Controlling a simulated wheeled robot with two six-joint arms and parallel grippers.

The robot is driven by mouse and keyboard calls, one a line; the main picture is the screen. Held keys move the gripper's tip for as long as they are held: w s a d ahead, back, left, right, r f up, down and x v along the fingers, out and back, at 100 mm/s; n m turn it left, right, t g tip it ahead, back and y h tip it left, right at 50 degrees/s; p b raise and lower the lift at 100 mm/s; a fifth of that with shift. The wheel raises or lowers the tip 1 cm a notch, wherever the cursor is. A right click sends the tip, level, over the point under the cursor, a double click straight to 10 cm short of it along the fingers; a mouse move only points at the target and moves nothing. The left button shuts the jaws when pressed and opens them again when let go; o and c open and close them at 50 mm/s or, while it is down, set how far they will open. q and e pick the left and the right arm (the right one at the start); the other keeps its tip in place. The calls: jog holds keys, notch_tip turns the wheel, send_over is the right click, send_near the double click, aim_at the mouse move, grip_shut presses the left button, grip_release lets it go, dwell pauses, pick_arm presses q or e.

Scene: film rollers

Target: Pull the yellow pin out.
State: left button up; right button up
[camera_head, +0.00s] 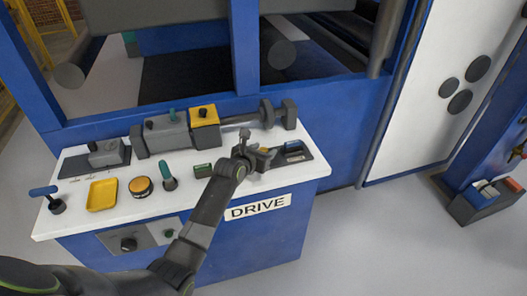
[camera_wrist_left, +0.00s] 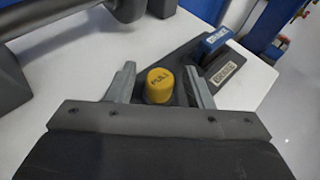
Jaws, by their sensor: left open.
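The yellow pin (camera_wrist_left: 159,86) is a short round knob with "PULL" on its top. It stands upright on a dark plate (camera_wrist_left: 182,62) in the left wrist view. My left gripper (camera_wrist_left: 162,84) is open, with one finger on each side of the pin in that view. The right-hand finger looks closer to it; I cannot tell whether either touches. My right gripper is not in view.
A blue switch (camera_wrist_left: 215,40) sits beside the pin on the plate. Behind the gripper is a grey shaft unit with a yellow block (camera_head: 204,116). A yellow tray (camera_head: 102,195), a round yellow button (camera_head: 140,186) and a green-handled lever (camera_head: 169,182) stand on the left.

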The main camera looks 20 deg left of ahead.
pick_arm(q)
jog(key=shift+w+f, duration=0.15)
jog(key=shift+w, duration=0.1)
grip_shut()
dwell(0.3)
jog(key=r+p, duration=0.1)
jog(key=p, duration=0.2)
jog(key=shift+r, duration=0.4)
jog(key=shift+p, duration=0.4)
grip_release()
